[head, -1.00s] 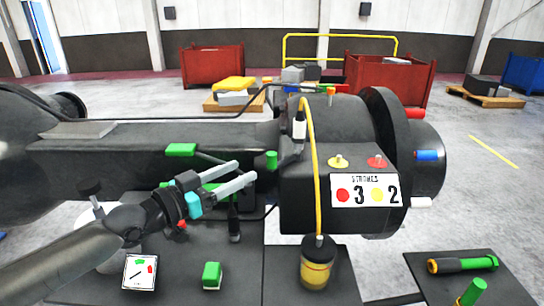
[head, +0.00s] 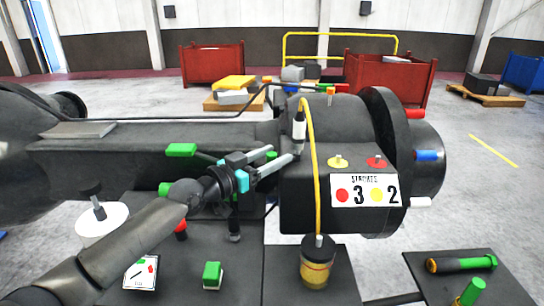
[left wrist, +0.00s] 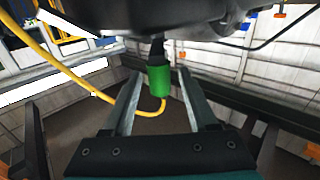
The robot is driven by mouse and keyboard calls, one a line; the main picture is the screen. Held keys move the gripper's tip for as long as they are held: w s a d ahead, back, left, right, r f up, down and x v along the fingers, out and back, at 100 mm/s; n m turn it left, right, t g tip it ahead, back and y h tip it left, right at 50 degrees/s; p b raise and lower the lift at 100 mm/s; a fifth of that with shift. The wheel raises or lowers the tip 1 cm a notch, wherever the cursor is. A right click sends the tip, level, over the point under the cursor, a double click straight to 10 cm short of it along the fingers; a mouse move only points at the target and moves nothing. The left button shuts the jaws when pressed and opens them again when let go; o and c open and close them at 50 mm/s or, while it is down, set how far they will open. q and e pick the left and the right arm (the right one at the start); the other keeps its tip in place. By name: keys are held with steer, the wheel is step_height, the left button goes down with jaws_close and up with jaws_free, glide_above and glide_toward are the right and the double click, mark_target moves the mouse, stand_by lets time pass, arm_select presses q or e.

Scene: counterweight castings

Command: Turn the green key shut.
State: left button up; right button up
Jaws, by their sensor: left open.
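A green cylindrical grip on a dark stem, seemingly the green key (head: 271,155), sits at the left side of the dark machine block. In the head view it is partly hidden behind my left gripper (head: 279,155). The left wrist view shows the green key (left wrist: 159,80) hanging from its stem between the two pale fingers of my left gripper (left wrist: 158,92). The fingers are open, one on each side, with visible gaps; I cannot tell the exact depth. How far the key is turned is not clear. My right gripper is not in view.
A yellow hose (head: 315,170) loops down to a jar (head: 317,270) right of my gripper. A green paddle (head: 180,150) is behind my arm. A sign with 3 and 2 (head: 365,191) is on the block. A green block (head: 212,275) stands in front.

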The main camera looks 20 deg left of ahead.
arm_select(q)
steer(key=shift+c, duration=0.2)
jaws_close()
stand_by(0.3)
stand_by(1.0)
